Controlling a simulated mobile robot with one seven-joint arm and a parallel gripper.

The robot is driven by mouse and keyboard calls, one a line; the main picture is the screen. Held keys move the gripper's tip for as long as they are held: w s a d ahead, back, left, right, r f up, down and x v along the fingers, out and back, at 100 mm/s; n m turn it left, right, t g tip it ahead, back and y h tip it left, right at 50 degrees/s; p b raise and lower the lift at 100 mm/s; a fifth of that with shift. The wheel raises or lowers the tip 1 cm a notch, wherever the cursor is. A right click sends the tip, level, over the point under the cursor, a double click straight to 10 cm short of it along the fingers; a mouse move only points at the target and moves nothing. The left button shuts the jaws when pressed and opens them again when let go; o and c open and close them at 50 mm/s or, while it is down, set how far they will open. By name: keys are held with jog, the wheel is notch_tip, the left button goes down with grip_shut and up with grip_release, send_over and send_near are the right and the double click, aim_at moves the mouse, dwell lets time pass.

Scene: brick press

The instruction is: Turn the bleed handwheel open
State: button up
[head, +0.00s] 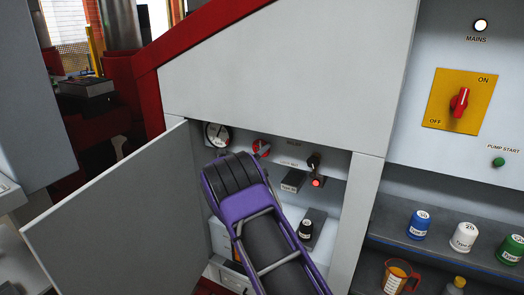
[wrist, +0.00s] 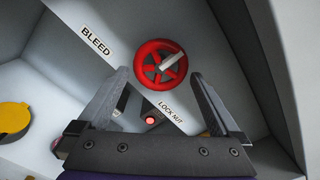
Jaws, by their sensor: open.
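The bleed handwheel (wrist: 149,52) is a red spoked wheel on the pale panel, with a light grey bar across its hub. It sits beside the BLEED label (wrist: 96,40) in the wrist view. My gripper (wrist: 160,73) is open and empty, its two fingers pointing toward the wheel from below, one on each side; contact does not show. In the head view the red wheel (head: 261,147) shows inside the open cabinet, just above and right of my purple arm end. My fingers are hidden there behind my arm.
A round gauge (head: 216,135) is left of the wheel. A black knob (head: 314,159) and a lit red lamp (head: 316,183) are to its right. The cabinet door (head: 120,215) stands open on the left. A LOCK NUT label (wrist: 171,113) lies below the wheel.

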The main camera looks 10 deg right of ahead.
jog(key=shift+x, duration=1.6)
jog(key=c, duration=1.1)
jog(key=shift+o, duration=0.2)
